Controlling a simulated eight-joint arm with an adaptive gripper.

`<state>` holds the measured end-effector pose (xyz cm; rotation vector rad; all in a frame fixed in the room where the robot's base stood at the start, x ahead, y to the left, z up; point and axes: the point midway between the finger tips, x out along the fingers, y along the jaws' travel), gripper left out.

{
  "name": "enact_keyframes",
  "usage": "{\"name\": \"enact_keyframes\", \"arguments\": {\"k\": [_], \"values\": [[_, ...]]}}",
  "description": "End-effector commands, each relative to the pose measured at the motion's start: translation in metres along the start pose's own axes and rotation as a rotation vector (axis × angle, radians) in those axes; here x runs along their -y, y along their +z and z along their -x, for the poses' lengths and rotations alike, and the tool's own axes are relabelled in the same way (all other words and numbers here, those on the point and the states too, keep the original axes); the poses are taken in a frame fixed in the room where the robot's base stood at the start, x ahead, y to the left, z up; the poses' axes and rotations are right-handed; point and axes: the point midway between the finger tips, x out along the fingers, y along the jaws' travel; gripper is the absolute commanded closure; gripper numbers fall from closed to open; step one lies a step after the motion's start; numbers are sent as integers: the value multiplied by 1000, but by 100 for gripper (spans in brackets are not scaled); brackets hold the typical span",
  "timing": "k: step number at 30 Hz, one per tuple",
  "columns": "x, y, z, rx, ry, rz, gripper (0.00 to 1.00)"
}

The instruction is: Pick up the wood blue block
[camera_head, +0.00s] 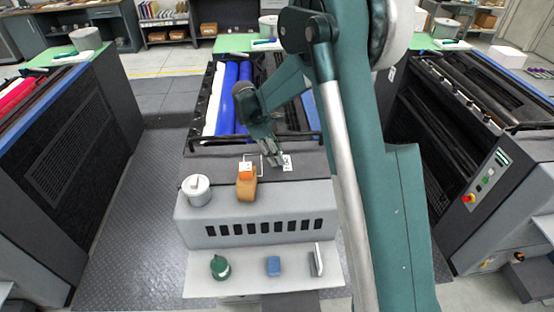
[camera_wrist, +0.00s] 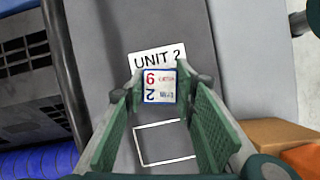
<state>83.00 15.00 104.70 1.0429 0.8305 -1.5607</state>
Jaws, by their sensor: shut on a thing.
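The wood blue block (camera_wrist: 160,85) is a small cube with a pale numbered face and a blue edge. It sits between the fingertips of my gripper (camera_wrist: 160,88) in the wrist view, just by the "UNIT 2" label (camera_wrist: 157,58). The green finger pads flank it on both sides, shut on it. In the head view my gripper (camera_head: 272,157) points down at the dark top of the middle unit, close to the white label (camera_head: 287,163). The block is not clear there; the fingers largely hide it. I cannot tell whether it touches the surface.
A white outlined square (camera_wrist: 166,143) is beside the block. A green bottle (camera_head: 220,267) and blue item (camera_head: 273,266) are on the front shelf (camera_head: 245,286).

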Motion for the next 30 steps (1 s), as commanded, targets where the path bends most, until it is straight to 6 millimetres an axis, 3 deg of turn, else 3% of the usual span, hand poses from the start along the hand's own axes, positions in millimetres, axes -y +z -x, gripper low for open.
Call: {"name": "enact_keyframes", "arguments": {"k": [14,30], "values": [[0,4,10,0,0,0,85],[0,32,76,0,0,0,85]]}}
